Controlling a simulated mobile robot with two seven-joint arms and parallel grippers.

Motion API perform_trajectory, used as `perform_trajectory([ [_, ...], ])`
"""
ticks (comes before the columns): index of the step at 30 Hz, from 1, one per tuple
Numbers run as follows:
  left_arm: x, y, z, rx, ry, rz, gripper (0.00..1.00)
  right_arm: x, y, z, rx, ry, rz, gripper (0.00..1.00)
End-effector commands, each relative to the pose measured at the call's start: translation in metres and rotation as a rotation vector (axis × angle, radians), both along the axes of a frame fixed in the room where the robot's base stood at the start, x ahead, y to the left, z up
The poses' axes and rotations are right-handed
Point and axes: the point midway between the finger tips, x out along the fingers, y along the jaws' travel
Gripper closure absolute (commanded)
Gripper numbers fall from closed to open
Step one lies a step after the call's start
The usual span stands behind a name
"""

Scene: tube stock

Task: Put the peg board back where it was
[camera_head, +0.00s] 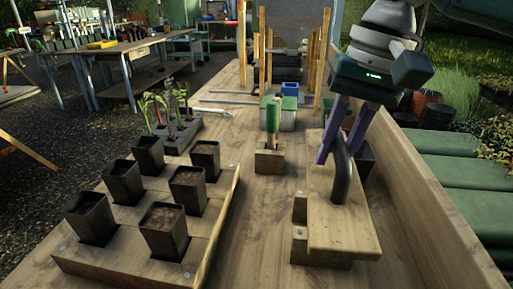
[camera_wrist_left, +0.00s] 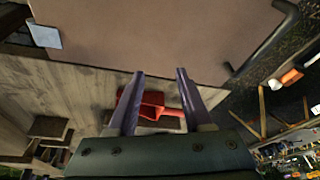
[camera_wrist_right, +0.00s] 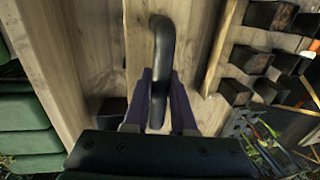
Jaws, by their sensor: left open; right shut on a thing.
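The peg board (camera_head: 345,228) is a pale wooden slab with a black arched handle (camera_head: 342,178) on top, at the right of the bench. My right gripper (camera_head: 338,160) is shut on that handle from above. In the right wrist view the handle (camera_wrist_right: 161,40) runs between the fingers.
A wooden rack (camera_head: 130,262) with several black square pots stands at the left. A green-handled tool (camera_head: 272,115) stands in a wooden block (camera_head: 268,160) behind the board. A raised wooden side (camera_head: 430,200) borders the bench at right. Bare bench lies between rack and board.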

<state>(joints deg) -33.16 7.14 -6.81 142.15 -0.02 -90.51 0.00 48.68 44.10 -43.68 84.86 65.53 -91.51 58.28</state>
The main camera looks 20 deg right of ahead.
Motion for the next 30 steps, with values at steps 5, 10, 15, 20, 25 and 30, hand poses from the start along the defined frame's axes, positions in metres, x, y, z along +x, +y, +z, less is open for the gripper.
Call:
perform_trajectory([
  [5,0.000,0.000,-0.002,0.000,0.000,0.000,0.50,0.001,0.000,-0.017,0.000,-0.001,0.000,1.00],
  [10,0.000,0.000,-0.005,-0.001,0.000,0.001,0.50,0.000,0.000,-0.043,0.000,0.003,-0.002,1.00],
  [15,0.000,-0.001,-0.006,-0.005,0.001,0.003,0.50,0.001,0.000,-0.058,0.001,-0.003,0.001,1.00],
  [20,0.000,-0.002,-0.006,-0.009,0.001,0.005,0.50,0.001,0.000,-0.058,0.000,-0.004,0.001,1.00],
  [25,0.000,-0.003,-0.006,-0.010,0.001,0.004,0.50,0.000,0.000,-0.060,0.000,-0.002,0.000,1.00],
  [30,0.000,-0.003,-0.005,-0.009,0.002,0.004,0.50,0.000,0.000,-0.065,0.000,-0.001,-0.001,1.00],
])
